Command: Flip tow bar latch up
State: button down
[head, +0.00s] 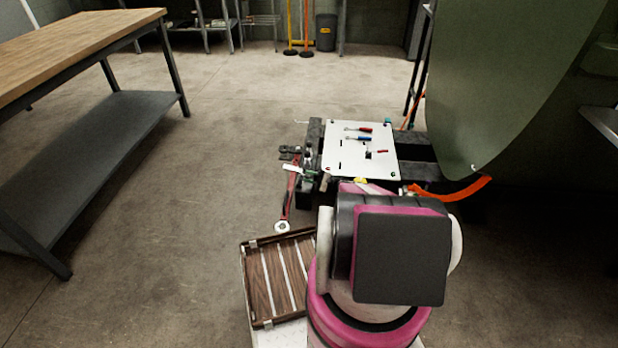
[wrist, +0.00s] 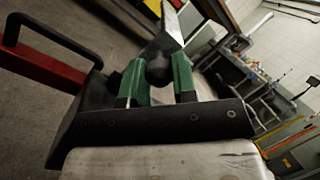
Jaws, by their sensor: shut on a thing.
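In the wrist view my gripper (wrist: 158,78) has two green fingers shut on a dark, round-ended piece, which looks like the tow bar latch (wrist: 159,70). A flat grey metal part (wrist: 172,28) extends beyond it toward the top. The red tow bar (wrist: 40,68) is at the left, with a black handle loop (wrist: 62,38) near it. In the head view the red tow bar (head: 291,195) runs down to a pale round wheel (head: 282,227). The grip is too small to make out there, and my arm covers part of the area.
A white panel (head: 345,165) with small tools lies on a dark stand right of the tow bar. A slatted wooden case (head: 275,280) is in front. A workbench (head: 80,45) stands at left, and a green fuselage skin (head: 500,80) at right. Floor between is clear.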

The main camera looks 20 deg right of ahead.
jog(key=c, duration=0.9)
grip_release()
jog(key=shift+r, duration=0.45)
jog(key=shift+o, duration=0.5)
jog(key=r, duration=0.1)
jog(key=a+r, duration=0.1)
jog(key=r, duration=0.2)
jog(key=shift+s+a, duration=0.15)
jog(key=shift+s, duration=0.25)
jog(key=s+a+r, duration=0.1)
jog(key=a+r, duration=0.1)
jog(key=a, duration=0.1)
jog(key=s+a+r, duration=0.1)
jog(key=a+r, duration=0.1)
jog(key=a, duration=0.1)
jog(key=s+a+r, duration=0.1)
jog(key=a+r, duration=0.1)
jog(key=a, duration=0.1)
jog(key=shift+s+a, duration=0.25)
jog(key=shift+s, duration=0.1)
jog(key=shift+c, duration=0.5)
